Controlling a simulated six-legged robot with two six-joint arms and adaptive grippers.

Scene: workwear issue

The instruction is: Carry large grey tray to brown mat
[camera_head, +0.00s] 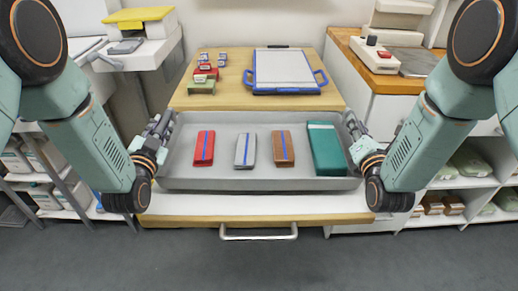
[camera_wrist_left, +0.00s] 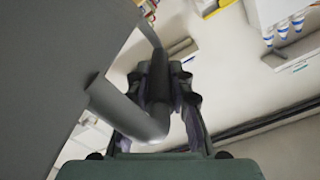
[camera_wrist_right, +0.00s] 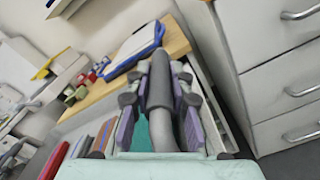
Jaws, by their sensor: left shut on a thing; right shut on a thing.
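The large grey tray (camera_head: 222,184) is level in front of me, over the front part of a wooden-edged table. It holds a red packet (camera_head: 204,148), a light grey packet (camera_head: 245,150), a brown packet (camera_head: 283,148) and a green box (camera_head: 325,148). My left gripper (camera_head: 160,128) is shut on the tray's left handle, whose grey bar shows in the left wrist view (camera_wrist_left: 138,118). My right gripper (camera_head: 355,128) is shut on the right handle, also seen in the right wrist view (camera_wrist_right: 160,85). I cannot tell whether the tray touches the table. I cannot make out a brown mat.
On the table (camera_head: 225,97) behind the tray are a blue-handled white tray (camera_head: 286,72) and several small red, green and blue-marked items (camera_head: 203,75). A wood-topped counter (camera_head: 385,78) stands right, a white stand with a yellow-topped box (camera_head: 140,20) left. Grey floor lies in front.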

